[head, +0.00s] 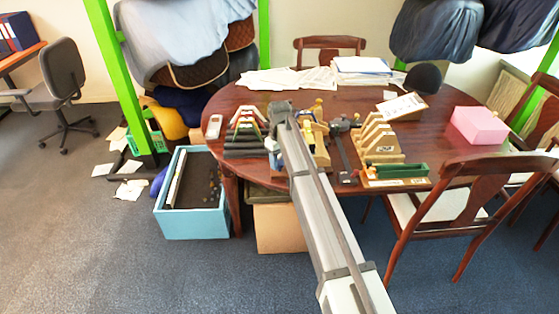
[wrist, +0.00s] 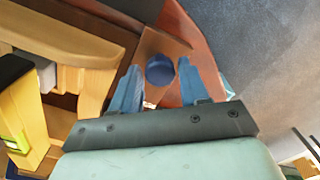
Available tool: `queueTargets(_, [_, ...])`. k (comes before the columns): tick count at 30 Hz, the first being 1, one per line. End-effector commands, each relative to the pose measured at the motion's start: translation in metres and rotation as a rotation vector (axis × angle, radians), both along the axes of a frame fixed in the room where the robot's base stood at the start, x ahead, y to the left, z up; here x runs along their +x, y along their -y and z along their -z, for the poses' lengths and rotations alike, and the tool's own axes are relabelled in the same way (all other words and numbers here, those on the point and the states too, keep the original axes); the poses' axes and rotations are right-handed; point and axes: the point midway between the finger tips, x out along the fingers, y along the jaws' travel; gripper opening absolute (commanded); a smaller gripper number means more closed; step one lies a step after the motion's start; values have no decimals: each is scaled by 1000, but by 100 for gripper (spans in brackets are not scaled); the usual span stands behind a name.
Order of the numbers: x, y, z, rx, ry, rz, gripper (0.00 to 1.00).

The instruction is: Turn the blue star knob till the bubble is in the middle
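The blue knob (wrist: 160,70) shows in the wrist view as a dark blue round top above a brown wooden board (wrist: 166,44). My gripper (wrist: 159,66) has its two pale blue fingers apart, one on each side of the knob in this view. I cannot tell whether the fingers reach down to it, and no contact is clear. In the head view my gripper (head: 279,112) is over the front of the table, and the arm hides the knob.
A pale wooden frame (wrist: 60,40) stands close on the left in the wrist view. The round table (head: 255,95) also holds dark stepped blocks (head: 245,140), a wooden rack (head: 378,140), a pink box (head: 479,126) and papers. A blue bin (head: 190,222) stands on the floor.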

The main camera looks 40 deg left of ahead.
Motion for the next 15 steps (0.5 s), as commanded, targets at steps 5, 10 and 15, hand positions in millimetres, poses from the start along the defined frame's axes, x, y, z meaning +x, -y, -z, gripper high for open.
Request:
queueTargets(5, [0, 0, 0, 0, 0, 0, 61])
queueTargets(10, [0, 0, 0, 0, 0, -1, 61])
queueTargets(15, [0, 0, -5, 1, 1, -1, 61])
